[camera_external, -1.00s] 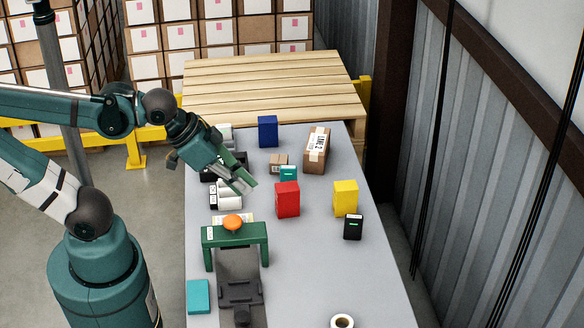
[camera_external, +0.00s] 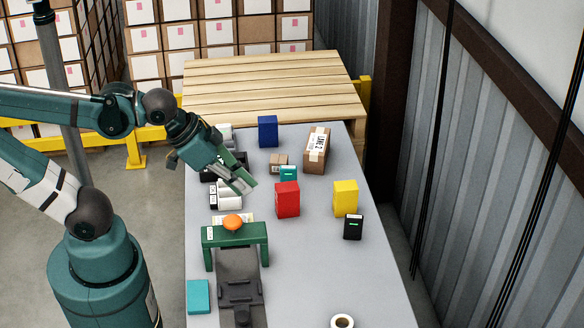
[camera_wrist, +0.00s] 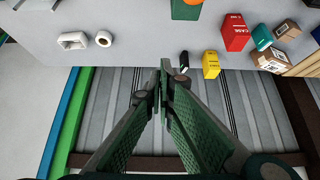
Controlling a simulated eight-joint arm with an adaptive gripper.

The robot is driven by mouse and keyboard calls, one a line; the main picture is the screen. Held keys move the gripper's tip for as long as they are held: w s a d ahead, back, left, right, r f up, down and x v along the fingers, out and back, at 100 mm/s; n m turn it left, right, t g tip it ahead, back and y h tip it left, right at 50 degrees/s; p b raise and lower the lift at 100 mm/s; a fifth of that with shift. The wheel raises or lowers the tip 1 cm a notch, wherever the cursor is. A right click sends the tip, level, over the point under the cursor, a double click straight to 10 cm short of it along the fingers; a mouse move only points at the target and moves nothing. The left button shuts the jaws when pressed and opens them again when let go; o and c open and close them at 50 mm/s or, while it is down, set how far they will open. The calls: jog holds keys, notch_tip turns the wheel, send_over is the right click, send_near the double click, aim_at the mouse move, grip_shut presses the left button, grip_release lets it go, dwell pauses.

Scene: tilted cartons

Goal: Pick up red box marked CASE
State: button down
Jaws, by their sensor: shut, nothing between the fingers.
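The red box (camera_external: 287,199) stands upright on the grey table, near its middle. In the wrist view the red box (camera_wrist: 235,33) is at the upper right, with CASE lettering on it. My gripper (camera_external: 248,186) is left of the red box and apart from it, over the table's left part. In the wrist view my gripper (camera_wrist: 163,75) has its fingertips together with nothing between them.
A yellow box (camera_external: 345,198) and a black device (camera_external: 353,227) stand right of the red box. A teal item (camera_external: 288,173), cartons (camera_external: 316,151) and a blue box (camera_external: 268,131) are behind it. A green stand with an orange button (camera_external: 232,222) is in front left.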

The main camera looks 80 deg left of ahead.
jog(key=c, duration=3.2)
grip_release()
jog(key=o, duration=1.9)
jog(key=m+g+p, duration=0.2)
jog(key=m+g, duration=0.4)
jog(key=m, duration=0.7)
send_near(286, 187)
jog(key=d, duration=0.7)
jog(key=a+f+m, duration=0.1)
jog(key=a+f, duration=0.1)
jog(key=w+a+f+m, duration=0.1)
jog(key=a+f, duration=0.1)
jog(key=a+f+m+g, duration=0.1)
jog(key=a+f, duration=0.1)
jog(key=f, duration=0.1)
jog(key=shift+w+a+m, duration=0.1)
jog(key=shift+w+m, duration=0.05)
jog(key=shift+m, duration=0.15)
jog(key=shift+a+f+m, duration=0.3)
jog(key=shift+a+f, duration=0.15)
jog(key=shift+f, duration=0.15)
